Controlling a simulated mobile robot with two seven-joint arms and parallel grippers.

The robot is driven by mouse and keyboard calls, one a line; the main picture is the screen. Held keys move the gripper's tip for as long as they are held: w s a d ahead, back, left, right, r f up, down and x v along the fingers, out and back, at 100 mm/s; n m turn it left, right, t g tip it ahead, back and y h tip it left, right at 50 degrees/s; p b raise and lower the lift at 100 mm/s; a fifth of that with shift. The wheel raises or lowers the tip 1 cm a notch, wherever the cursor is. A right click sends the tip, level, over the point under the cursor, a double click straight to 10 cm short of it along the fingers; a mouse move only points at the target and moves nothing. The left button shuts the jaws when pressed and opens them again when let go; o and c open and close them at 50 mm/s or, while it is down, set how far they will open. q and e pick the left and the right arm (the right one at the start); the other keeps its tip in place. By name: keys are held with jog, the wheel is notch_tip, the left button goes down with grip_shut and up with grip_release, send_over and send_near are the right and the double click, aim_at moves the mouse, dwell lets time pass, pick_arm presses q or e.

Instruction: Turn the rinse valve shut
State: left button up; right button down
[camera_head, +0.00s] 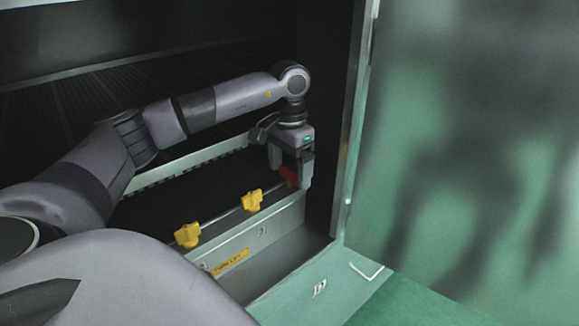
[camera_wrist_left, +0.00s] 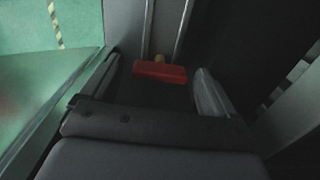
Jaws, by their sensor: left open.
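A red valve handle (camera_head: 289,175) sits at the far right end of a row on the metal ledge, partly hidden by my left gripper (camera_head: 291,172). In the left wrist view the red handle (camera_wrist_left: 160,72) is a crosswise bar with a small yellowish part behind it. My left gripper (camera_wrist_left: 158,85) is open, with one finger on each side of the bar and gaps visible at both ends. Two yellow valve handles (camera_head: 252,200) and (camera_head: 188,235) stand nearer along the same row. I cannot read which handle is the rinse valve. My right gripper is not in view.
The ledge front (camera_head: 262,238) carries small plates and a yellow label (camera_head: 230,262). A dark recess lies behind it. A green panel (camera_head: 460,130) with a metal edge stands close to the right of my left gripper. A green surface (camera_head: 405,303) lies in front.

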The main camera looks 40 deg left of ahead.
aim_at(289, 170)
pick_arm(q)
jog(key=shift+r+b, duration=0.3)
jog(key=shift+r, duration=3.3)
jog(key=shift+s+f, duration=0.1)
